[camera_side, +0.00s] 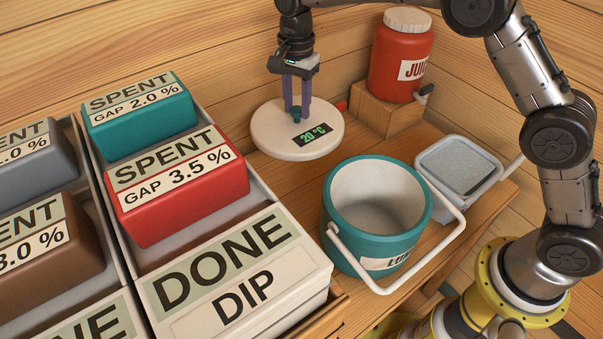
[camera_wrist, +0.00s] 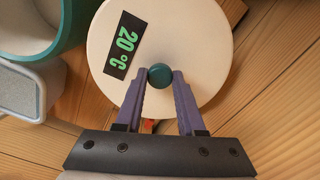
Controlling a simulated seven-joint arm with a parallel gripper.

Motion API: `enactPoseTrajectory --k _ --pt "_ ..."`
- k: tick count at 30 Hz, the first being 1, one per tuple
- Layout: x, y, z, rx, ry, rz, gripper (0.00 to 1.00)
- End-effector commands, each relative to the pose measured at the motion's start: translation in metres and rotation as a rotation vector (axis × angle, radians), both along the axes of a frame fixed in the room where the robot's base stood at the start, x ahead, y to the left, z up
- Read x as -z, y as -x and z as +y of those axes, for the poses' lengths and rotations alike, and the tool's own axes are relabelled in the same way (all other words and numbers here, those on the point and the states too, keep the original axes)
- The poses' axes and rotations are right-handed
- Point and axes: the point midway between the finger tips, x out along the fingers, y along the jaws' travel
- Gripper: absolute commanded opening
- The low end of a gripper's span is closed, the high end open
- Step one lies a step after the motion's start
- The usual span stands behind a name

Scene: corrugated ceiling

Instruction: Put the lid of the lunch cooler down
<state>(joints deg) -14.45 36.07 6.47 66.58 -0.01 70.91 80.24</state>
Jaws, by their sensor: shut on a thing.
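The lid (camera_side: 270,137) is a round white disc with a teal knob and a black "20 °C" label. My gripper (camera_side: 296,117) is shut on the knob, and the lid looks level. The lid also shows in the wrist view (camera_wrist: 200,40), with the teal knob (camera_wrist: 160,76) between the fingertips of my gripper (camera_wrist: 161,80). Whether the lid touches the table or hangs just above it, I cannot tell. The lunch cooler (camera_side: 343,228) is a teal tub with a white inside. It stands open and empty to the right of the lid, its white handle hanging down in front.
A red juice jug (camera_side: 387,62) stands on a wooden block (camera_side: 375,112) behind. A small grey-topped container (camera_side: 490,176) stands right of the cooler. Trays at left hold several blocks, including a teal (camera_side: 150,132) and a red one (camera_side: 190,206). A red item shows behind the lid.

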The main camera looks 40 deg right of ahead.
Motion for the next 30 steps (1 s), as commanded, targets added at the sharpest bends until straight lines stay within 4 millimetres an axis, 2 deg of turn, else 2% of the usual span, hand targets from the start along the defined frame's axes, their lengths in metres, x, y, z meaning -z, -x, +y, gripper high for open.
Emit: enactPoseTrajectory --k 1,3,6,15,20,30 --pt "0.017 -0.003 -0.004 0.009 0.001 0.004 0.00" --pt "0.035 -0.005 -0.007 0.016 0.001 0.004 0.00" --pt "0.051 -0.004 -0.011 0.022 0.001 0.002 0.00" --pt "0.096 -0.004 -0.015 0.029 0.000 0.001 0.00" --pt "0.110 -0.003 -0.015 0.029 0.000 0.001 0.00" --pt "0.155 -0.004 -0.014 0.029 0.000 0.000 0.00"
